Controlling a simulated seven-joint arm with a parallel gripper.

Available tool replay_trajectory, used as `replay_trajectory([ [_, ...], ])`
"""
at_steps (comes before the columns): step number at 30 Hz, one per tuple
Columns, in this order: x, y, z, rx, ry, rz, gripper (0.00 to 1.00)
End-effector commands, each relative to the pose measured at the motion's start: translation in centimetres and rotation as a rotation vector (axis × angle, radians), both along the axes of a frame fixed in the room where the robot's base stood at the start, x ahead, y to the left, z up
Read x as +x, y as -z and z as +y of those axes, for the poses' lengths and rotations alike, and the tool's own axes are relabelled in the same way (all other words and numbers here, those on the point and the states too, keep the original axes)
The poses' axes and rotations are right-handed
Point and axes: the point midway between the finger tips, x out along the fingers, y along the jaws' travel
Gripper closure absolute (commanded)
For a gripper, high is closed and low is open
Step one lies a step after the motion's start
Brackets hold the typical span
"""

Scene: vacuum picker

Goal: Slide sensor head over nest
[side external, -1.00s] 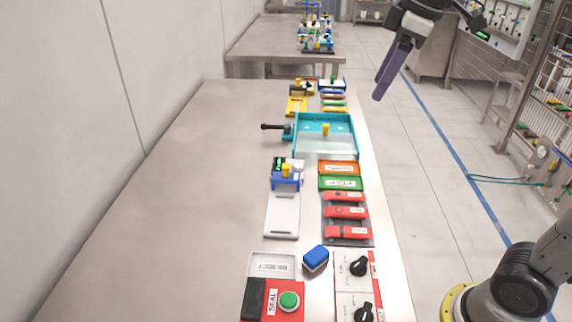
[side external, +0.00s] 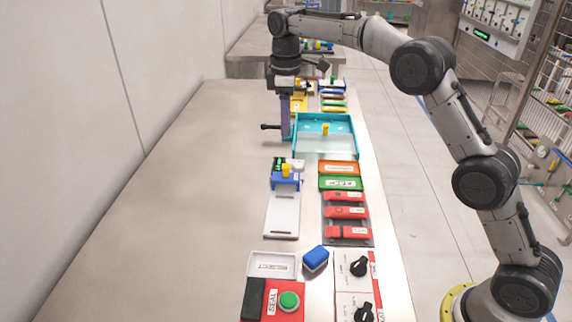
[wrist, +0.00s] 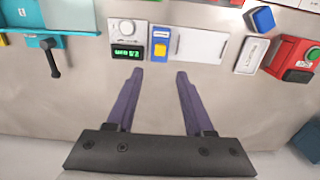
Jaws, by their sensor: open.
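The sensor head appears to be the blue block with a yellow top (side external: 285,173), at the far end of a long white plate (side external: 282,215). In the wrist view the block (wrist: 160,46) sits between a small unit with a lit green display (wrist: 127,51) and the bare plate (wrist: 198,46). I cannot clearly make out which part is the nest; a dark slot shows at the plate's near end. My gripper (side external: 286,136) points down, beyond the block in the side view, beside the teal tray. In the wrist view my gripper (wrist: 158,73) is open and empty, short of the display unit.
A black handle (side external: 271,127) sticks out left from the teal tray (side external: 353,138), close to my fingers. A white reject tray (side external: 254,262), a blue block (side external: 316,258) and a red seal box with a green button (side external: 289,300) stand nearer. The table's left side is clear.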

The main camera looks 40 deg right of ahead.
Motion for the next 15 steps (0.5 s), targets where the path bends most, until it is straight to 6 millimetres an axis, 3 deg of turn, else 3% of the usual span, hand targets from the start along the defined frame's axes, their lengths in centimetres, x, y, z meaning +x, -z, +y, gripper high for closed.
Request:
replay_trajectory([
  [15,-0.2,9.3,0.0,0.0,0.0,0.004,0.47],
])
